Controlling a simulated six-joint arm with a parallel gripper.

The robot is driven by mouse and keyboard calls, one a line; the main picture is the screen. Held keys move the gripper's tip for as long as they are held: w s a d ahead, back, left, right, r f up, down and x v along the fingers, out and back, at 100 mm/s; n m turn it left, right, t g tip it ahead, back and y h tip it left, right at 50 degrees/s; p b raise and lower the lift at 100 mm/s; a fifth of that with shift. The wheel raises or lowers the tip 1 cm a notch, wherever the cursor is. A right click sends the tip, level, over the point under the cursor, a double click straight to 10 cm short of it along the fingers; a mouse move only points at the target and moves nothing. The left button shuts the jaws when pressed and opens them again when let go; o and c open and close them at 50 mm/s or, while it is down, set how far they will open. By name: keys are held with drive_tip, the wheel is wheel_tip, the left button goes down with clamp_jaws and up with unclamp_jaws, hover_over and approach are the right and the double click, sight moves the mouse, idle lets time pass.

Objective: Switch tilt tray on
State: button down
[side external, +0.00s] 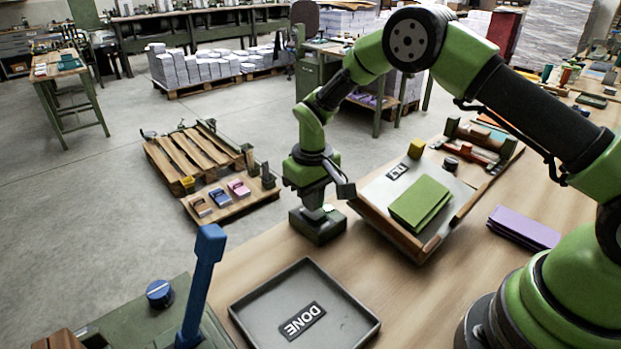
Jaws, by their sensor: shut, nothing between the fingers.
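The tilt tray (451,186) is a grey plate with wooden edges at the right on the bench, and it sits slanted. It carries a small dark label, a green folded stack (419,202) and a yellow block (416,148) at its far edge. A small dark green box (318,235), apparently the switch box, stands to the left of the tray at the bench edge. My gripper (315,211) is shut and points down right at the top of this box. It covers most of the box top, so the switch itself and any contact are hidden.
A grey tray marked DONE (243,301) lies empty at the front. A blue lever (203,280) and blue knob (160,293) stand at the left front. A purple stack (524,228) lies right of the tilt tray. Bare bench lies between the DONE tray and the box.

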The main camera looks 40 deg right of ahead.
wheel_tip(320, 180, up, 14)
drive_tip(key=w, duration=0.1)
drive_tip(key=shift+w+f, duration=0.25)
drive_tip(key=shift+w, duration=0.1)
drive_tip(key=s+r+m+t+y, duration=0.1)
drive_tip(key=s+r+m+t, duration=0.15)
drive_tip(key=s+r, duration=0.85)
drive_tip(key=s+d+r+m+t+y, duration=0.1)
drive_tip(key=s+t, duration=0.3)
drive_tip(key=s, duration=1.1)
drive_tip(key=shift+s+r+t, duration=0.15)
drive_tip(key=shift+s+t, duration=0.15)
drive_tip(key=shift+t, duration=0.05)
